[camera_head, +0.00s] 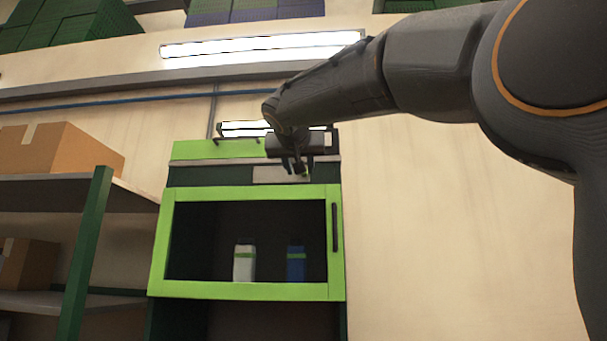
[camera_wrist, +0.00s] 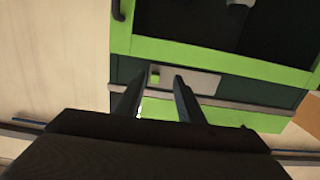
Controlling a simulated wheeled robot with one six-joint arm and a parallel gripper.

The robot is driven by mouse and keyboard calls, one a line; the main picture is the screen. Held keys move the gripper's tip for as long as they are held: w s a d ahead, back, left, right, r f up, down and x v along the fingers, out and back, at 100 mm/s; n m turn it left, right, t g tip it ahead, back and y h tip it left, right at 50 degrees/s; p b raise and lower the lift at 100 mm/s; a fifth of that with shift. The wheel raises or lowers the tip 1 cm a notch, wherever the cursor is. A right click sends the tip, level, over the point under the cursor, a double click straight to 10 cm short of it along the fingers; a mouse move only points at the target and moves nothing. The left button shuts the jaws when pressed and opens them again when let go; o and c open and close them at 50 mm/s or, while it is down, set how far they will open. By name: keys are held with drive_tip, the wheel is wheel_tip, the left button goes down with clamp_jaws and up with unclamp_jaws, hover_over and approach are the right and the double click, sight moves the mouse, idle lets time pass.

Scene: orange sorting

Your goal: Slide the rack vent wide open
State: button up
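The rack vent looks to be a light grey plate (camera_head: 270,175) in the dark green strip above the glass door of the green cabinet. It also shows in the wrist view (camera_wrist: 202,84), where a small green tab (camera_wrist: 154,78) stands at its left end. My gripper (camera_head: 300,170) is in front of the plate's right end in the head view and partly covers it. In the wrist view my gripper (camera_wrist: 160,77) is open, with its two dark fingers apart and the tab seen between their tips. I cannot tell whether the fingers touch the tab.
The cabinet's closed glass door (camera_head: 237,291) has a dark vertical handle (camera_head: 335,228) at its right edge. A white carton (camera_head: 244,264) and a blue carton (camera_head: 296,265) stand behind the glass. A shelf with cardboard boxes (camera_head: 62,148) is at left. The wall right of the cabinet is bare.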

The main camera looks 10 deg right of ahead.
drive_tip(key=w+d+r+p, duration=0.2)
drive_tip(key=w+p, duration=0.2)
drive_tip(key=w, duration=0.2)
drive_tip(key=shift+w+d+r+t+h, duration=0.2)
drive_tip(key=shift+d+r+t+h, duration=0.1)
drive_tip(key=shift+d+r, duration=0.05)
drive_tip(key=shift+c, duration=0.2)
clamp_jaws()
